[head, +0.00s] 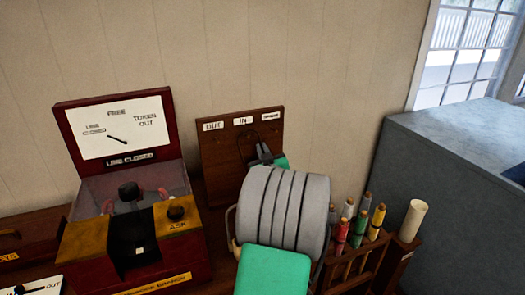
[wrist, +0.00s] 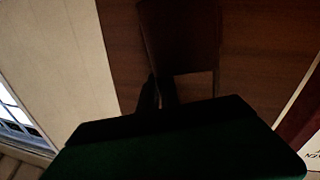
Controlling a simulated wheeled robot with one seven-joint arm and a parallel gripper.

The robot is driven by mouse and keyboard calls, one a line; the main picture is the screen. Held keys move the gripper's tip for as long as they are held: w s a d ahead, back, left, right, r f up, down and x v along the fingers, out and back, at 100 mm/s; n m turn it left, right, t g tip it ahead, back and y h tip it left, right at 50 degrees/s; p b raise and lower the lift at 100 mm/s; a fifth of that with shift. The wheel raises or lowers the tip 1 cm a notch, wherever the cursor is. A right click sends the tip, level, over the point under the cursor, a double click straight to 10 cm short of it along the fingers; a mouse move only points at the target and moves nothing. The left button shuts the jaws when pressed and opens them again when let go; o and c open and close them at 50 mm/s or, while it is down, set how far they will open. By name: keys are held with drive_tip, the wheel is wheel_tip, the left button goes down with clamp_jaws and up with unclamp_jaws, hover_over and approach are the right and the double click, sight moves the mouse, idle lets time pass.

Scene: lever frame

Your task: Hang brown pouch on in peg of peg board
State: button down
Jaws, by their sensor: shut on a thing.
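My gripper (head: 260,152) is in front of the board, below and slightly right of the IN label. A thin dark loop shows against the board just left of my fingertips. In the wrist view my gripper (wrist: 158,92) is shut at a dark brown shape, likely the brown pouch (wrist: 182,35), against the board. The view is dark, and the pegs and the pouch's exact outline cannot be made out. Whether the loop is around a peg cannot be told.
A red cabinet (head: 188,268) with a dial stands left of the board. A rack of coloured batons (head: 340,232) and a cream roll (head: 413,220) stand to the right, beside a grey-blue block (head: 455,170). My arm hides the space below the board.

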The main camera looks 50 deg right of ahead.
drive_tip(key=c, duration=1.5)
unclamp_jaws()
drive_tip(key=shift+f, duration=0.1)
drive_tip(key=shift+a+f, duration=0.1)
drive_tip(key=shift+a, duration=0.05)
